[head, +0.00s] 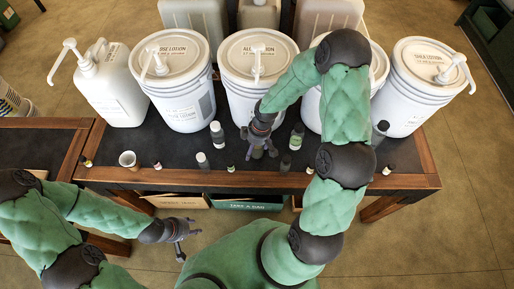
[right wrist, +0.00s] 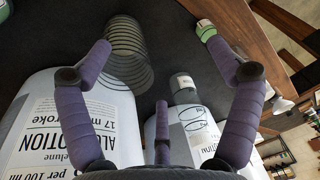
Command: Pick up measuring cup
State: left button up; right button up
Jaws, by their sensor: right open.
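My right gripper (head: 262,146) is over the table in front of the middle bucket. In the right wrist view its purple fingers (right wrist: 158,55) are spread open and empty. A clear ringed cylinder (right wrist: 130,60), perhaps the measuring cup, stands near the left fingertip; I cannot tell whether they touch. I cannot pick it out in the head view. A small pale cup (head: 127,159) stands at the table's front left, well left of the right gripper; I cannot tell whether it is the measuring cup. My left gripper (head: 182,238) is open and empty, low in front of the table.
White pump buckets (head: 175,90) line the dark table's back. Boxes (head: 247,202) sit below the table.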

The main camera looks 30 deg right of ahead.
jog(key=w+d+r+n+h, duration=0.1)
jog(key=w+d+r+n, duration=0.1)
jog(key=d+r, duration=0.15)
jog(key=b, duration=0.3)
send_over(257, 147)
jog(key=s+a, duration=0.1)
jog(key=s, duration=0.1)
jog(key=f, duration=1)
jog(key=shift+s+a+f, duration=0.15)
jog(key=shift+s+f, duration=0.05)
jog(key=shift+f, duration=0.2)
jog(key=shift+c, duration=0.3)
jog(key=c, duration=1.3)
jog(key=shift+c, duration=0.3)
jog(key=shift+r, duration=0.15)
